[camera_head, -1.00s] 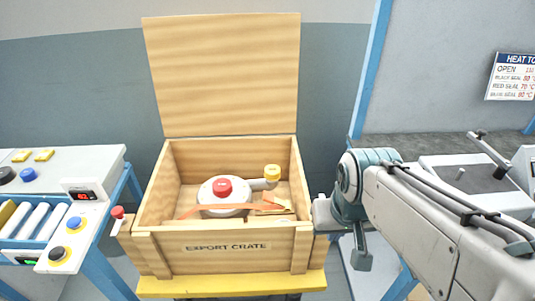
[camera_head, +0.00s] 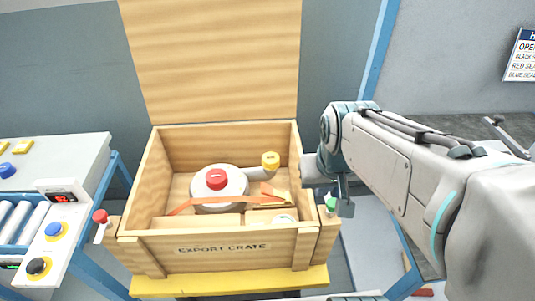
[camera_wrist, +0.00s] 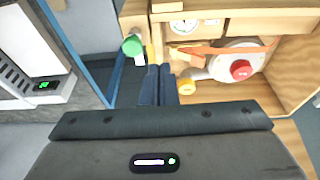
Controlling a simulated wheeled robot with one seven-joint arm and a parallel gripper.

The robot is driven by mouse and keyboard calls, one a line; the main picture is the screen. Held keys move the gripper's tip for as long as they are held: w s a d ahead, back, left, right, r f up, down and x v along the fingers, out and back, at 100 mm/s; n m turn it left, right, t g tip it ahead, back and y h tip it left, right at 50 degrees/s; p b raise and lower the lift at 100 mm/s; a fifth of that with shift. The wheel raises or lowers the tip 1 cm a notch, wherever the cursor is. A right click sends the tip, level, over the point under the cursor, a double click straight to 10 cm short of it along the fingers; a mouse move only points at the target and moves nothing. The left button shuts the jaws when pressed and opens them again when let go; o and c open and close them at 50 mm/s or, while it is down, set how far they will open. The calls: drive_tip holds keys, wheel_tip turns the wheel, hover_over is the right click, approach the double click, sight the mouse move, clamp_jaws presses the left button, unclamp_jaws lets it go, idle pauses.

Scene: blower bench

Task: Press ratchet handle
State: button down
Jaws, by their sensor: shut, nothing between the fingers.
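A green-knobbed handle (camera_head: 331,206) stands at the right side of the wooden export crate (camera_head: 222,248); its green knob shows in the wrist view (camera_wrist: 132,46). A red-knobbed handle (camera_head: 100,217) is on the crate's left side. Which one is the ratchet handle I cannot tell. My gripper (camera_head: 345,207) points down beside the crate's right wall, close to the green knob. In the wrist view its fingers (camera_wrist: 158,84) are together and empty, next to the green knob with a small apparent gap. An orange strap (camera_head: 180,208) crosses the round blower (camera_head: 207,183) inside the crate.
The crate's lid (camera_head: 215,60) stands open behind it. A panel with buttons and rollers (camera_head: 48,222) is at the left. A grey bench (camera_head: 440,126) lies behind my arm at the right. A small round gauge (camera_wrist: 183,27) sits in the crate's front part.

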drive_tip(key=w+a+f+y+b, duration=0.1)
drive_tip(key=w+a+f, duration=0.1)
drive_tip(key=w+f, duration=0.2)
drive_tip(key=w+a+f+y+b, duration=0.1)
drive_tip(key=w+f, duration=0.3)
drive_tip(key=w, duration=0.7)
drive_tip(key=shift+w+a+f+y+b, duration=0.25)
drive_tip(key=shift+a+b, duration=0.25)
drive_tip(key=shift+a, duration=0.35)
drive_tip(key=shift+s, duration=0.1)
drive_tip(key=b, duration=0.3)
hover_over(268, 188)
drive_tip(key=s+d, duration=0.1)
drive_tip(key=d, duration=0.1)
wheel_tip(268, 188, down, 11)
drive_tip(key=shift+s+a+f, duration=0.1)
drive_tip(key=shift+a, duration=0.05)
drive_tip(key=shift+a+f+b, duration=0.4)
drive_tip(key=shift+a+f, duration=0.15)
drive_tip(key=shift+f, duration=0.1)
drive_tip(key=shift+f+b, duration=0.1)
drive_tip(key=shift+b, duration=0.2)
